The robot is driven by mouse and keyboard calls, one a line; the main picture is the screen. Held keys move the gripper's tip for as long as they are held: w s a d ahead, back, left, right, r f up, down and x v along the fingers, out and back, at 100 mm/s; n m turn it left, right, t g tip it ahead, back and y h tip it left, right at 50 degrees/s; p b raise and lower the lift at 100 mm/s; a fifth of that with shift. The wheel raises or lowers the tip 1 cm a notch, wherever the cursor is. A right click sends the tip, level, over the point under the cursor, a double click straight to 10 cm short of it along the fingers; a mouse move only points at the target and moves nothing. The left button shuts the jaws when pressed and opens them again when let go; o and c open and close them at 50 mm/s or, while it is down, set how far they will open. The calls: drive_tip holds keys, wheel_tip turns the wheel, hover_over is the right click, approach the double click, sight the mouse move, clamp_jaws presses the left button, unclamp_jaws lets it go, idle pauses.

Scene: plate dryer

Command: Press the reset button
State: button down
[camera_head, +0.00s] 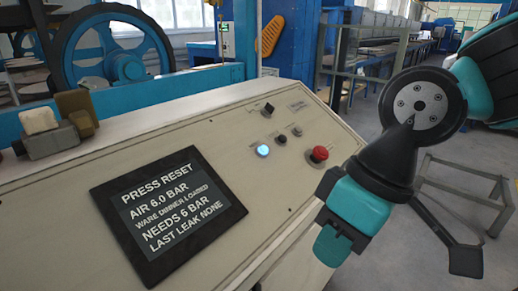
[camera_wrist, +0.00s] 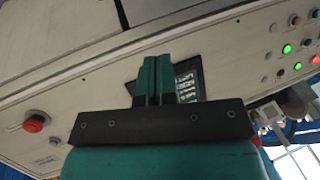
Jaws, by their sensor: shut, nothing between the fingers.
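The cream control panel (camera_head: 215,150) has a dark screen (camera_head: 168,215) reading "PRESS RESET", "AIR 6.0 BAR", "NEEDS 6 BAR" and "LAST LEAK NONE". To its upper right is a lit blue-white button (camera_head: 263,150). Its label is too small to read, so I cannot confirm which button is reset. My gripper (camera_head: 331,248) is at the panel's right front side, apart from the lit button. In the wrist view, my gripper (camera_wrist: 155,62) has its teal fingers together and empty, partly covering the screen (camera_wrist: 187,84). I cannot make out the lit blue button there.
A red mushroom button (camera_head: 319,154) stands between the lit button and my arm. A black knob (camera_head: 268,108) and two small dark buttons are nearby. A metal clamp block (camera_head: 55,135) sits at the panel's left back. A grey metal stand (camera_head: 465,180) is at the right.

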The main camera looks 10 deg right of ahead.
sight(263, 150)
drive_tip(key=w+a+r+n+t+y+p, duration=0.1)
drive_tip(key=w+t+y+p, duration=0.15)
drive_tip(key=w, duration=0.65)
drive_tip(key=w+a+r+n+t+y+p, duration=0.1)
drive_tip(key=w+a+n+t, duration=0.15)
drive_tip(key=w, duration=0.65)
drive_tip(key=w+d+t, duration=0.3)
drive_tip(key=w, duration=0.3)
drive_tip(key=w+d+t+h+p, duration=0.1)
drive_tip(key=w+d+t, duration=0.2)
drive_tip(key=w, duration=0.3)
drive_tip(key=w+d+n+t+h+p, duration=0.1)
drive_tip(key=w+d+t, duration=0.2)
drive_tip(key=w, duration=0.3)
drive_tip(key=shift+w+d+f, duration=0.15)
drive_tip(key=shift+d+f, duration=0.05)
drive_tip(key=shift+d, duration=0.05)
drive_tip(key=shift+f, duration=0.1)
drive_tip(key=w+f, duration=0.1)
drive_tip(key=f, duration=0.1)
drive_tip(key=w+a+f+b, duration=0.1)
drive_tip(key=f, duration=0.1)
drive_tip(key=w+a+f, duration=0.1)
drive_tip(key=f, duration=0.1)
drive_tip(key=shift+a+f+b, duration=0.1)
drive_tip(key=shift+f+b, duration=0.1)
drive_tip(key=shift+b, duration=0.2)
drive_tip(key=shift+w+a+f+b, duration=0.3)
drive_tip(key=shift+f+b, duration=0.1)
drive_tip(key=shift+f, duration=0.1)
